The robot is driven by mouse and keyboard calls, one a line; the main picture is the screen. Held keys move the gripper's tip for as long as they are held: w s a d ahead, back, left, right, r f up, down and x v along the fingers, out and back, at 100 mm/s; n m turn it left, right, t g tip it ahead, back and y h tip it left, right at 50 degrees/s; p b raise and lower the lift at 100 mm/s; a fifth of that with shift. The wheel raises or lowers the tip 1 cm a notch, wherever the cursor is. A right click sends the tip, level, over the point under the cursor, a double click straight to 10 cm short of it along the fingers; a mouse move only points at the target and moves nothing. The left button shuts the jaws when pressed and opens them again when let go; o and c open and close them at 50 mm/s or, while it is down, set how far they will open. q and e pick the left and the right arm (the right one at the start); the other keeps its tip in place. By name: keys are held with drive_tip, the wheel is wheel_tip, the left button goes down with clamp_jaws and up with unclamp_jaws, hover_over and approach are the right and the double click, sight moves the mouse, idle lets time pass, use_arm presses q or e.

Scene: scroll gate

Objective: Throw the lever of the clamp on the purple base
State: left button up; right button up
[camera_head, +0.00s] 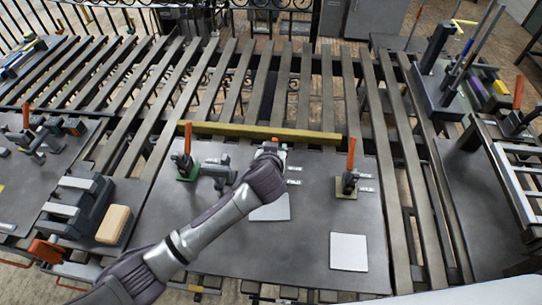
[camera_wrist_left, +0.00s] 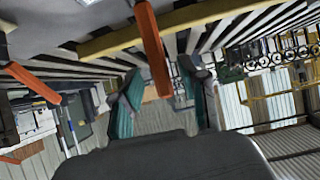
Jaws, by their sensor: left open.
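My left gripper (camera_head: 266,168) reaches over the middle clamp on the dark plate. That clamp is mostly hidden behind it; only a bit of its orange lever (camera_head: 275,140) shows, and I cannot see its base colour. In the left wrist view my open left gripper (camera_wrist_left: 166,92) has an orange lever (camera_wrist_left: 153,50) running between its two teal fingers. I cannot tell whether they touch it. A clamp with an upright orange lever (camera_head: 187,138) stands on a green base (camera_head: 186,176) to the left. Another upright orange lever (camera_head: 351,153) stands on a tan base (camera_head: 346,193) to the right. My right gripper is not in view.
A yellow bar (camera_head: 225,130) runs along the plate's back edge. White squares (camera_head: 348,252) lie on the plate. A grey fixture (camera_head: 82,200) and a tan block (camera_head: 113,225) stand at left. A rack with rods (camera_head: 450,80) stands at back right.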

use_arm(q)
drive_tip(key=v, duration=1)
drive_tip(key=shift+a, duration=0.1)
drive_tip(key=shift+c, duration=0.4)
